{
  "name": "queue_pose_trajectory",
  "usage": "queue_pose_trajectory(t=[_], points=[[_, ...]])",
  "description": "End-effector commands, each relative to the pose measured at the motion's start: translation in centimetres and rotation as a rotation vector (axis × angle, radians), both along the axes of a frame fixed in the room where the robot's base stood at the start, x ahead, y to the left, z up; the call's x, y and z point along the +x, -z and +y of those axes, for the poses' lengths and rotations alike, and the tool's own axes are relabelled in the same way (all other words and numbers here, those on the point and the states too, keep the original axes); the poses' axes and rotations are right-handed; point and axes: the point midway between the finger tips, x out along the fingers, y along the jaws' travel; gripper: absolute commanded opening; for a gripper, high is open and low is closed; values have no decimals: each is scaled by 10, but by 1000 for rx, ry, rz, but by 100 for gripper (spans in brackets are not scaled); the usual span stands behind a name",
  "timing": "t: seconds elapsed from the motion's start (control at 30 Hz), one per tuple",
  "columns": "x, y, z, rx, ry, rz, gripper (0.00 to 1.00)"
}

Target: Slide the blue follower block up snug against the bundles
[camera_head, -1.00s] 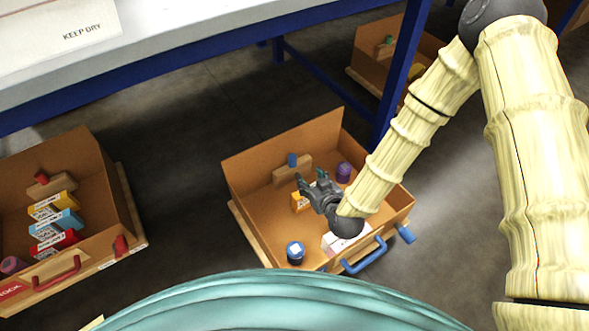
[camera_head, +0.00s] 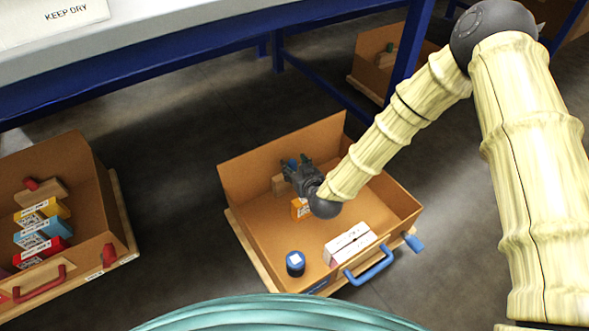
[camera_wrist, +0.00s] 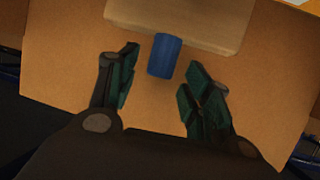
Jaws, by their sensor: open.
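The follower block (camera_head: 278,185) is a wooden block near the back of the middle drawer, partly hidden by my gripper (camera_head: 298,170). In the wrist view the block (camera_wrist: 185,18) shows at the top, with its blue knob (camera_wrist: 164,55) pointing between the fingers. My gripper (camera_wrist: 162,58) is open there, a finger on each side of the knob with visible gaps. An orange bundle (camera_head: 298,208) stands just in front of the block, partly covered by my gripper.
The brown drawer (camera_head: 400,201) has raised walls and a blue front handle (camera_head: 371,266). A dark blue jar (camera_head: 295,263) stands in its front left. A second drawer with a red handle (camera_head: 46,283) and coloured bundles is at left. A table with blue legs (camera_head: 405,45) stands behind.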

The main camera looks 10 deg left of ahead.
Motion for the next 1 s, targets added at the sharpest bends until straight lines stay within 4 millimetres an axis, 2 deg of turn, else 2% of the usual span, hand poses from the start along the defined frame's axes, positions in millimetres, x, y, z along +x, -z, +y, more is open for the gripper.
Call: queue_pose_trajectory(t=[0.4,0.47,0.7,0.87,1.0], points=[[6,3,4,0,0,0,49],[6,3,4,0,0,0,42],[6,3,4,0,0,0,0],[5,2,3,-1,0,1,0],[-4,1,-6,-3,1,3,0]])
